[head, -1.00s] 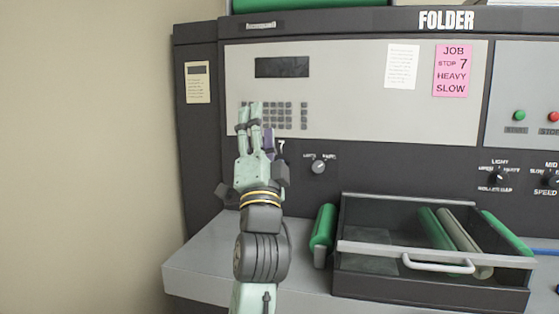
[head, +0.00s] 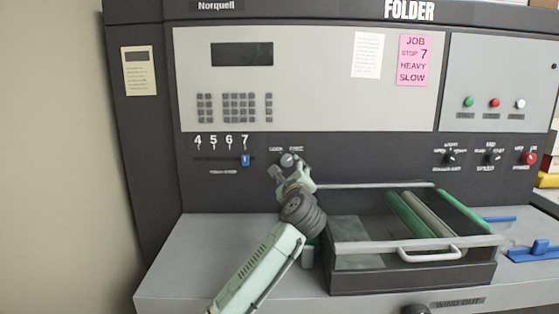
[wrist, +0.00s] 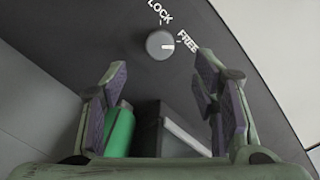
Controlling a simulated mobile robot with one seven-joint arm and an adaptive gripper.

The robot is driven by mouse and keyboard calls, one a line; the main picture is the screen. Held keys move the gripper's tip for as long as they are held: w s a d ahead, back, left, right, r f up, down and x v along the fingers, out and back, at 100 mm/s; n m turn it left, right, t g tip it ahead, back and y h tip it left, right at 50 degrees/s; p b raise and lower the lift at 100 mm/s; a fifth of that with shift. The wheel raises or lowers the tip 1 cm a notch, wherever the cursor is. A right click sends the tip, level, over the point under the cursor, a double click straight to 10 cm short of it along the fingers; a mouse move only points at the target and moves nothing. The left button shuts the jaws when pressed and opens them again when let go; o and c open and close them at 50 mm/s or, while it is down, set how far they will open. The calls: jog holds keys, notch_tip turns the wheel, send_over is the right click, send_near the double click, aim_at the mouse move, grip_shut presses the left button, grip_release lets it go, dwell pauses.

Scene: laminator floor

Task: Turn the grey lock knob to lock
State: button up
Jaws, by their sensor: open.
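The grey lock knob (head: 287,160) sits on the dark front panel, below the keypad, with LOCK lettered on its left and FREE on its right. In the wrist view the knob (wrist: 160,43) is round, and its white pointer mark is turned toward the FREE label. My gripper (wrist: 160,84) is open and empty, its padded fingers apart on either side below the knob in that picture. In the head view my gripper (head: 292,174) is just below the knob, and I see no contact.
A dark open tray (head: 400,284) with green and grey rollers stands right of my arm on the grey ledge. A slider (head: 245,160) marked 4 to 7 stands at 7, left of the knob.

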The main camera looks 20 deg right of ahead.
aim_at(287, 162)
jog(key=p+x, duration=0.3)
jog(key=x, duration=0.6)
jog(key=c, duration=1.2)
jog(key=shift+o, duration=0.2)
